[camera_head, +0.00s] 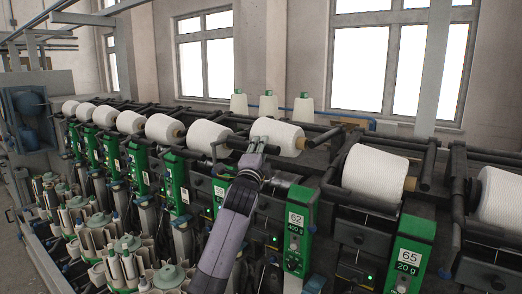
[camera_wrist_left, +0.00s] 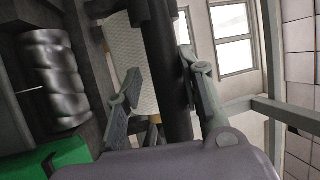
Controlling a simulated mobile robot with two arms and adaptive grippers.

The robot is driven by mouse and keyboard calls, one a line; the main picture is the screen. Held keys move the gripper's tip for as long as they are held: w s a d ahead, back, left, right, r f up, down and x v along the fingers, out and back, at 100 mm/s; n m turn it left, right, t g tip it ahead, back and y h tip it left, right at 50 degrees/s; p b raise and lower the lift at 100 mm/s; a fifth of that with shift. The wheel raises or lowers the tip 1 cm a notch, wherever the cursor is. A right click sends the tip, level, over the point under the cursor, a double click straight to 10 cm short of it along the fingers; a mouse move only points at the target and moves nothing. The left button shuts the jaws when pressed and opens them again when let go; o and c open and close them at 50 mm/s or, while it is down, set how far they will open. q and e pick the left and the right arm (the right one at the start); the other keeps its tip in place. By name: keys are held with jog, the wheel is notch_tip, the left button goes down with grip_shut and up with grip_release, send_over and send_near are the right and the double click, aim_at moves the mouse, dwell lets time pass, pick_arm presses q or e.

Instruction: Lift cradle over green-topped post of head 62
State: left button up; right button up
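The green-topped post (camera_head: 299,199) of head 62 bears a white label with 62 and 400 g. A white yarn cone (camera_head: 283,136) sits above and behind it. My left gripper (camera_head: 258,146) is at the front of this cone, left of the post. In the left wrist view my left gripper (camera_wrist_left: 163,92) has its two fingers apart. A dark cradle bar (camera_wrist_left: 166,50) runs between them, closer to the right finger, with a gap to the left one. The white cone (camera_wrist_left: 127,65) shows behind. I cannot tell whether a finger touches the bar. My right gripper is out of view.
Neighbouring head 65 (camera_head: 409,254) has its own cone (camera_head: 373,173) and cradle to the right. More cones on heads run off to the left. Several bobbins (camera_head: 128,262) stand at the lower left. A grooved metallic drum (camera_wrist_left: 55,78) lies left in the wrist view.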

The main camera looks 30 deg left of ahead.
pick_arm(q)
jog(key=shift+o, duration=0.2)
jog(key=v, duration=1.2)
jog(key=shift+w, duration=0.1)
dwell(1.1)
